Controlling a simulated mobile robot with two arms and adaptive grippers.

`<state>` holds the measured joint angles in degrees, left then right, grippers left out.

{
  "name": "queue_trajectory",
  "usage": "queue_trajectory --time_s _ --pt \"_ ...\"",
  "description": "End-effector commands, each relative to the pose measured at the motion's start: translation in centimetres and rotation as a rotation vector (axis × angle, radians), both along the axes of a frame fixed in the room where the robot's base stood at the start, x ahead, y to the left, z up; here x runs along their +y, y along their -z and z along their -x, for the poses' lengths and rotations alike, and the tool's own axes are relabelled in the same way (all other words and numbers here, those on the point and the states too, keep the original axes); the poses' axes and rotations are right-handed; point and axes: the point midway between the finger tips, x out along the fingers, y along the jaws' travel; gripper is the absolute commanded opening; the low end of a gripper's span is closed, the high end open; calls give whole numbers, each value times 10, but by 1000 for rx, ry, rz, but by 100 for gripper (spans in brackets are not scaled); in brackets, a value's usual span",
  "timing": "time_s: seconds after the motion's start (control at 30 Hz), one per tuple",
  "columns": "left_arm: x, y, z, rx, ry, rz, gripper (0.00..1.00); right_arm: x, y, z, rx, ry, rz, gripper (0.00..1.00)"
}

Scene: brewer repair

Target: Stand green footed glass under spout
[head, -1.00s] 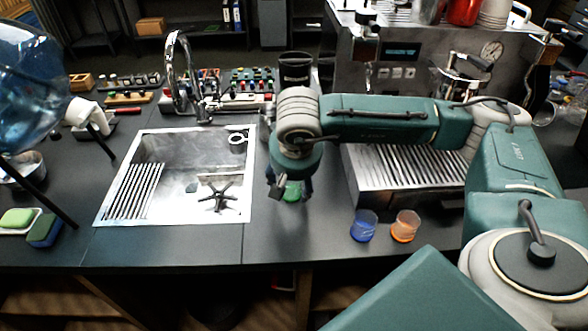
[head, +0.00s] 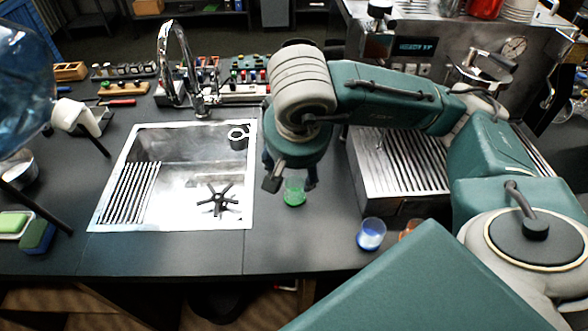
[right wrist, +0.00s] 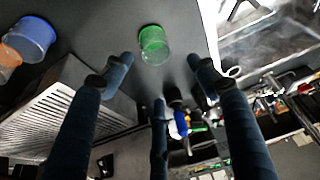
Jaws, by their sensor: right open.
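The green footed glass (head: 294,193) stands on the dark counter between the sink and the coffee machine, partly hidden by my right gripper (head: 290,174). In the right wrist view, the glass (right wrist: 154,46) shows beyond the fingers, apart from them. My right gripper (right wrist: 160,72) is open and empty, its fingers spread above the glass. The coffee machine (head: 415,47) stands at the back right, with its slatted drip tray (head: 410,165) in front. My right arm hides part of the machine, and I cannot make out the spout clearly. My left gripper is not in view.
A blue glass (head: 371,234) and an orange glass (head: 410,228), mostly hidden by my arm, stand near the counter's front edge. The sink (head: 247,200) with its tall faucet (head: 165,60) lies left of the green glass. A large blue bottle (head: 25,85) stands far left.

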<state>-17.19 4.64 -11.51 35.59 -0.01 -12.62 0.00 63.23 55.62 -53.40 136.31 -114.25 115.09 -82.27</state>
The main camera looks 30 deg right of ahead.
Motion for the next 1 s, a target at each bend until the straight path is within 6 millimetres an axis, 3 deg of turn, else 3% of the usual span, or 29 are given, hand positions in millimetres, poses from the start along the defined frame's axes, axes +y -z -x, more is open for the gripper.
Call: queue_trajectory --time_s 0.1,0.2,0.27,0.47,0.57,0.8,1.0 --pt "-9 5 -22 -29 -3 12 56 -1 18 -2 5 1 -3 59" --pt "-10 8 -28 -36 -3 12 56 -5 32 -6 7 4 -2 59" --pt "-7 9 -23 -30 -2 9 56 -6 40 -10 6 2 -2 59" --pt "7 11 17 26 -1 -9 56 -10 52 -15 2 3 0 59" --pt "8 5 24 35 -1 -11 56 -12 60 -17 6 3 1 59" --pt "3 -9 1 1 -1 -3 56 -18 93 -26 6 3 0 59" --pt "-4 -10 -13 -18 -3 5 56 -19 100 -29 0 1 0 59"
